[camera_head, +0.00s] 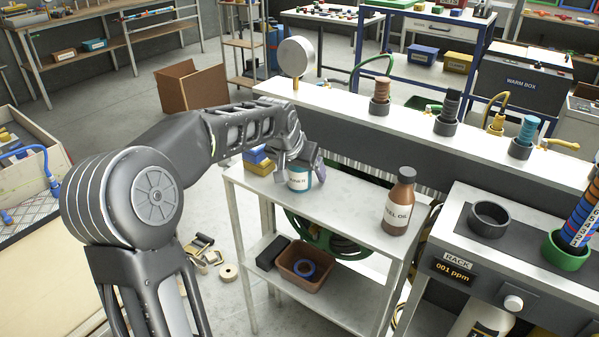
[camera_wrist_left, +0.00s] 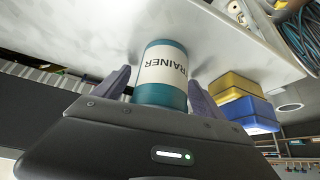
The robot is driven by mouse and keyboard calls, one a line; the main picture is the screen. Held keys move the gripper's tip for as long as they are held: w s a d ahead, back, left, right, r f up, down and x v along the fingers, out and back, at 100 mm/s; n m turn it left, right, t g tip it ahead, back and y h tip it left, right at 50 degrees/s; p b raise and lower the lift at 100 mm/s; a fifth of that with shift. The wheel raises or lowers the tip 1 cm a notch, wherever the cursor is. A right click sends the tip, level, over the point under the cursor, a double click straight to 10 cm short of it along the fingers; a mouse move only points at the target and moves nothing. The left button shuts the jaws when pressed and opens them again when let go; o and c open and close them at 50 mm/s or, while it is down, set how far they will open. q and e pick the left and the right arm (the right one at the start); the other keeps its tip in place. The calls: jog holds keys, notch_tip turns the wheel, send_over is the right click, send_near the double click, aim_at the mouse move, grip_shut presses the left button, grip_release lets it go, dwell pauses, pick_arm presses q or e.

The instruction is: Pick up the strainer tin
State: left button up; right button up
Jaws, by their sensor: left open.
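The strainer tin (camera_head: 299,178) is a teal can with a white label. It stands upright on the top shelf of the white stand (camera_head: 345,222). My left gripper (camera_head: 303,168) is at the tin, with its fingers around it. In the left wrist view the tin (camera_wrist_left: 162,75) sits between the two purple fingers of my left gripper (camera_wrist_left: 160,88). The gripper is open, and I cannot tell whether either finger touches the tin. The tin's far side is hidden. My right gripper is not in view.
Blue and yellow blocks (camera_head: 257,161) sit close to the left of the tin. A brown bottle (camera_head: 398,203) stands at the right of the same shelf. The long bench (camera_head: 400,118) rises just behind it. The shelf is clear between tin and bottle.

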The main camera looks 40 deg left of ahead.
pick_arm(q)
jog(key=shift+c, duration=0.3)
jog(key=c, duration=1.5)
jog(key=shift+c, duration=0.2)
notch_tip(320, 180, up, 10)
jog(key=shift+r+p, duration=0.1)
jog(key=shift+p, duration=0.45)
